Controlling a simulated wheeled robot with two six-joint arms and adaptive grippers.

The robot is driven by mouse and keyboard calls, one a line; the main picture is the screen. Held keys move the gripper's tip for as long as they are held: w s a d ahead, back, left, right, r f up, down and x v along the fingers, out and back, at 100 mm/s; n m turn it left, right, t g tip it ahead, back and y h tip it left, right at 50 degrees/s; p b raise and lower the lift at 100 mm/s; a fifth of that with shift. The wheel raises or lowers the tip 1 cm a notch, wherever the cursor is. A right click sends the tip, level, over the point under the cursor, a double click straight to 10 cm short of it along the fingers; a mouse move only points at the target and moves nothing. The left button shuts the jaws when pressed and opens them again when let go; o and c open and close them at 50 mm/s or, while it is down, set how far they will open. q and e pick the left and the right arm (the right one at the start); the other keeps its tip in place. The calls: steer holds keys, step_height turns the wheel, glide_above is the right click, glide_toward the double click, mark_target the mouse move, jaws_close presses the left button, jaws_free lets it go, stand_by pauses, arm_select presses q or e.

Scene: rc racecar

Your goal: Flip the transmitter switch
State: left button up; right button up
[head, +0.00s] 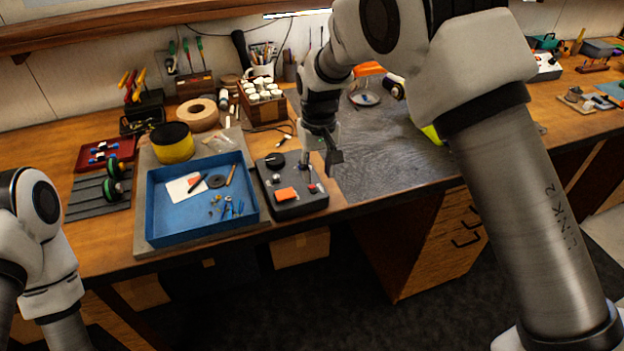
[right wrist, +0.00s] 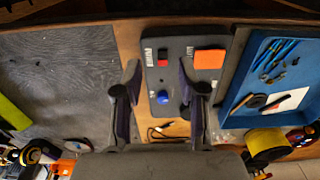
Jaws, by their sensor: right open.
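The transmitter (head: 297,207) is a dark flat box on the workbench, right of the blue tray. It carries an orange block-shaped button (head: 286,194), a small red switch (head: 313,188) and a black round knob (head: 275,160). In the right wrist view the transmitter (right wrist: 180,41) shows the red switch (right wrist: 162,54), the orange button (right wrist: 208,59) and a blue knob (right wrist: 163,97). My right gripper (right wrist: 160,82) is open over the box, its fingers on either side of the blue knob, holding nothing. Contact cannot be told. My left gripper is out of view.
The blue tray (head: 152,216) with small tools stands left of the transmitter. A grey mat (head: 385,165) lies to the right, mostly clear. A wooden rack of white-capped bottles (head: 266,108) and a yellow-banded roll (head: 172,146) stand behind. The bench's front edge is close.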

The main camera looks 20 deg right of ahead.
mark_target(314, 192)
steer(key=shift+w+r, duration=0.25)
steer(key=shift+w, duration=0.25)
steer(key=shift+w+r, duration=0.2)
steer(key=shift+w, duration=0.3)
steer(key=f, duration=0.2)
steer(key=f+p, duration=0.1)
steer(key=f, duration=0.3)
steer(key=shift+s+a+f+p, duration=0.2)
steer(key=shift+s+f+p, duration=0.05)
steer(key=shift+s+p, duration=0.1)
steer(key=shift+w+d+f, duration=0.1)
steer(key=shift+w+f, duration=0.05)
steer(key=shift+f, duration=0.2)
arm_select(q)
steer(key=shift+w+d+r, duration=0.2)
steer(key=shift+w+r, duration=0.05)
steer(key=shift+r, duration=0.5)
arm_select(e)
steer(key=shift+r, duration=0.1)
jaws_close()
